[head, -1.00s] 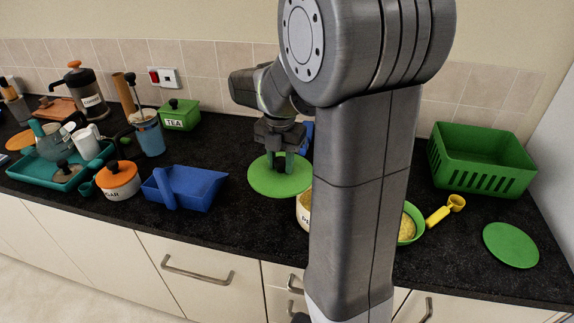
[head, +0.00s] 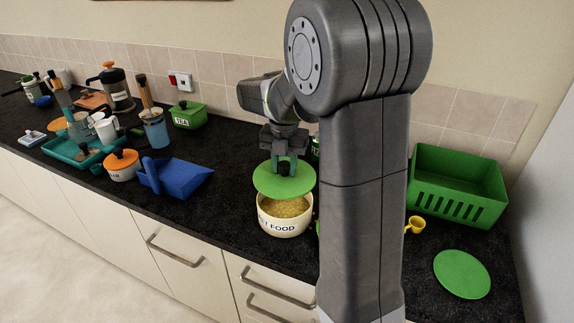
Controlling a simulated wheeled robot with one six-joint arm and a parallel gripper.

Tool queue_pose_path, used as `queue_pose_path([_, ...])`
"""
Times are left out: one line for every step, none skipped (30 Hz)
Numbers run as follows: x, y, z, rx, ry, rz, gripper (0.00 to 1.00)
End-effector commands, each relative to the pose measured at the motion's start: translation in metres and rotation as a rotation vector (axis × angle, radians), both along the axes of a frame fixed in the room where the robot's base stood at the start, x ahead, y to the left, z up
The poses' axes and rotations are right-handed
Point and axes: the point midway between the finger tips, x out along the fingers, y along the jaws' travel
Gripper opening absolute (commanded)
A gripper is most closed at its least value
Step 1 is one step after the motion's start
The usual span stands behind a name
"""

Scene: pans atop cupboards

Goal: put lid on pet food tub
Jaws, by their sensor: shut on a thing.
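The pet food tub (head: 284,222) is a cream round tub labelled "FOOD", standing on the dark counter and open at the front, with yellowish kibble (head: 288,207) inside. My gripper (head: 284,167) is shut on the dark knob of a round green lid (head: 283,182). The lid is held above the tub, over its rear part, apart from the rim as far as I can see. My arm hides what lies just right of the tub.
A blue scoop (head: 178,180) and an orange-lidded pot (head: 122,165) stand to the left. A green basket (head: 457,187), a yellow scoop (head: 416,225) and a flat green disc (head: 462,274) lie to the right. A green tea box (head: 189,115) is behind.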

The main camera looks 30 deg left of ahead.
Motion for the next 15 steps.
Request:
queue_pose_path([0.0,0.0,-0.005,0.0,0.0,0.0,0.08])
queue_pose_path([0.0,0.0,-0.007,0.0,0.0,0.0,0.08])
queue_pose_path([0.0,0.0,-0.01,0.0,0.0,0.0,0.08])
queue_pose_path([0.0,0.0,-0.013,0.0,0.0,-0.001,0.08])
queue_pose_path([0.0,0.0,-0.016,0.0,0.0,-0.001,0.08])
queue_pose_path([0.0,0.0,-0.019,0.0,0.0,-0.001,0.08])
queue_pose_path([0.0,-0.001,-0.022,0.0,0.001,-0.001,0.08])
queue_pose_path([0.0,-0.001,-0.025,-0.001,0.001,-0.001,0.08])
queue_pose_path([0.0,-0.001,-0.03,-0.001,0.001,-0.001,0.08])
queue_pose_path([0.0,-0.001,-0.033,-0.001,0.001,-0.001,0.08])
queue_pose_path([0.0,-0.001,-0.036,-0.001,0.001,-0.001,0.08])
queue_pose_path([0.0,-0.001,-0.04,-0.001,0.001,-0.001,0.08])
queue_pose_path([0.0,-0.001,-0.043,-0.001,0.001,-0.001,0.08])
queue_pose_path([0.0,-0.001,-0.045,-0.001,0.001,-0.001,0.08])
queue_pose_path([0.0,-0.001,-0.048,-0.001,0.001,-0.001,0.08])
